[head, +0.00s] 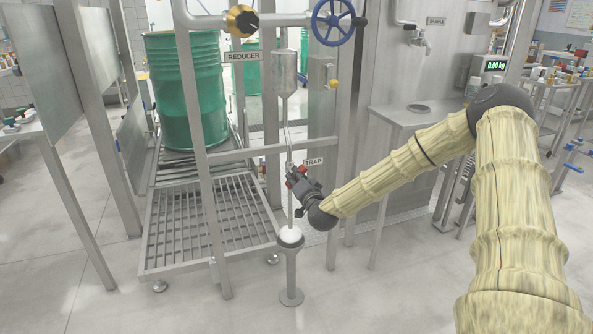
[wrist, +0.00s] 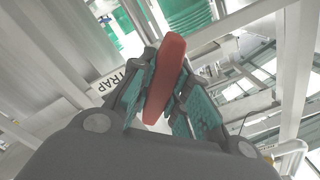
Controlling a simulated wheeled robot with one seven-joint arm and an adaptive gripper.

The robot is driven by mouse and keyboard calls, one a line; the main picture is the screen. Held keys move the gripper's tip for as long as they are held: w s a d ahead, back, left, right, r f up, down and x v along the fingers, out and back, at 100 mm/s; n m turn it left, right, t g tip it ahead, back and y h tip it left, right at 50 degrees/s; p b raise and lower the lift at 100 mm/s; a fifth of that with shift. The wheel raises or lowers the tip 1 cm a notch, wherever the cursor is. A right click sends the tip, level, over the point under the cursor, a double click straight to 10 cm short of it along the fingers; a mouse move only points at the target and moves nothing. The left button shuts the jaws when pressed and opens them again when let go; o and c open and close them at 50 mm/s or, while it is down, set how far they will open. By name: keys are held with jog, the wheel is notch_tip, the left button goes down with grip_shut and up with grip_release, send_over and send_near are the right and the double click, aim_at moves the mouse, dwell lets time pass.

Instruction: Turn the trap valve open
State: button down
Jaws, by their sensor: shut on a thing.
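The trap valve shows a red handle (wrist: 166,75) in the wrist view, long and flat with a rounded end. My gripper (wrist: 163,98) has its teal-padded fingers on both sides of this handle and is shut on it. In the head view my gripper (head: 297,176) is at the thin vertical pipe beside the TRAP label (head: 314,161). There the valve body and most of the handle are hidden by the gripper. The TRAP label also shows in the wrist view (wrist: 108,83), left of the fingers.
A drain funnel on a stand (head: 290,238) is just below my gripper. Frame posts (head: 196,150) and a crossbar stand close by. A green drum (head: 188,90) sits on the roller conveyor at the left. A side table (head: 405,117) is at the right. Floor in front is clear.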

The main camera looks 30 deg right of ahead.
jog(key=n+p, duration=0.2)
jog(key=n, duration=0.2)
jog(key=shift+w+r+n+p, duration=0.15)
jog(key=shift+r+n+p, duration=0.15)
jog(key=shift+n+p, duration=0.1)
jog(key=shift+f+n+p, duration=0.15)
jog(key=shift+n+p, duration=0.7)
jog(key=shift+n, duration=1.35)
jog(key=c, duration=1.6)
grip_release()
jog(key=shift+c, duration=0.2)
jog(key=shift+o, duration=1.4)
jog(key=shift+f, duration=0.15)
jog(key=v, duration=1.2)
